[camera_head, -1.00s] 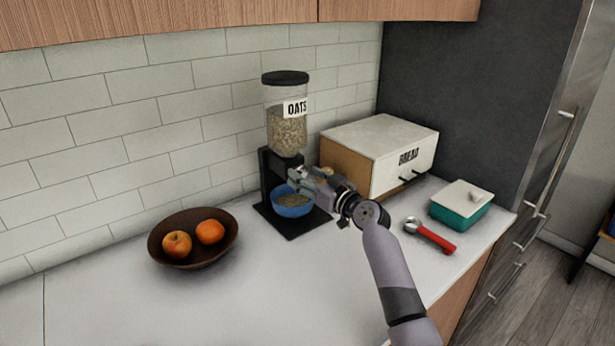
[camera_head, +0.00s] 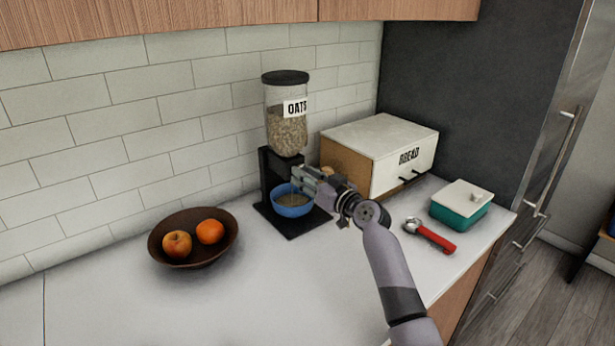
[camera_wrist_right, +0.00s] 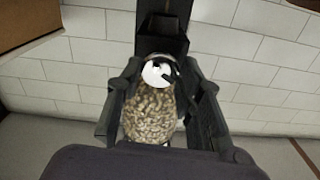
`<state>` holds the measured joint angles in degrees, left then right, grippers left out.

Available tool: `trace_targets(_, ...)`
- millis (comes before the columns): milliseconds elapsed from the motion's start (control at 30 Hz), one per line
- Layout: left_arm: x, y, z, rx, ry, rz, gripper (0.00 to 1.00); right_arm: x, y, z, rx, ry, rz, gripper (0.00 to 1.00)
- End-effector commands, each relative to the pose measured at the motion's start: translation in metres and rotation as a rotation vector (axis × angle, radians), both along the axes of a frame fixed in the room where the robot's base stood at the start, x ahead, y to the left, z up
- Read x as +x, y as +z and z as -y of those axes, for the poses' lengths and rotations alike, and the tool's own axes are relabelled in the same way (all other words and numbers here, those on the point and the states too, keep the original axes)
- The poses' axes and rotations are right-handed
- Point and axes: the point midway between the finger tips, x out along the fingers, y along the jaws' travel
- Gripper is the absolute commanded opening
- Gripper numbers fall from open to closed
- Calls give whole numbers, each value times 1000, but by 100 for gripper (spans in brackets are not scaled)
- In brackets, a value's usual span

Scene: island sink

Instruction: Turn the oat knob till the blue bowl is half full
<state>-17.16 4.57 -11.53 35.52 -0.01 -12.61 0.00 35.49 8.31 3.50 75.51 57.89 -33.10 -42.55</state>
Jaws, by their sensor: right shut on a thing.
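The oat dispenser (camera_head: 286,116) stands against the tiled wall, its clear hopper partly filled with oats under a black lid. The blue bowl (camera_head: 291,210) sits on its black base with oats inside; the exact level is hard to judge. My right gripper (camera_head: 308,176) is shut on the oat knob at the dispenser's front, just above the bowl. The gripper hides the knob in the head view. In the right wrist view, its fingers (camera_wrist_right: 162,80) flank the dispenser, with oats (camera_wrist_right: 150,115) behind clear plastic. My left gripper is not in view.
A bread box (camera_head: 380,150) stands right of the dispenser. A teal dish with a white lid (camera_head: 461,205) and a red-handled scoop (camera_head: 432,237) lie farther right. A brown bowl (camera_head: 195,258) with fruit is at left. The front counter is clear.

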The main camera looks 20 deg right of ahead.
Motion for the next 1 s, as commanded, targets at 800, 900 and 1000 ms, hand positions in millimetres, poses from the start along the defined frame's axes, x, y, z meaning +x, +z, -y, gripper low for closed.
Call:
trace_targets(800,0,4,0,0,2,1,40,0,1,0,585,0,-212,6)
trace_targets(900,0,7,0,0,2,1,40,0,1,0,665,0,-242,6)
trace_targets(1000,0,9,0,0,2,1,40,0,1,0,740,0,-269,6)
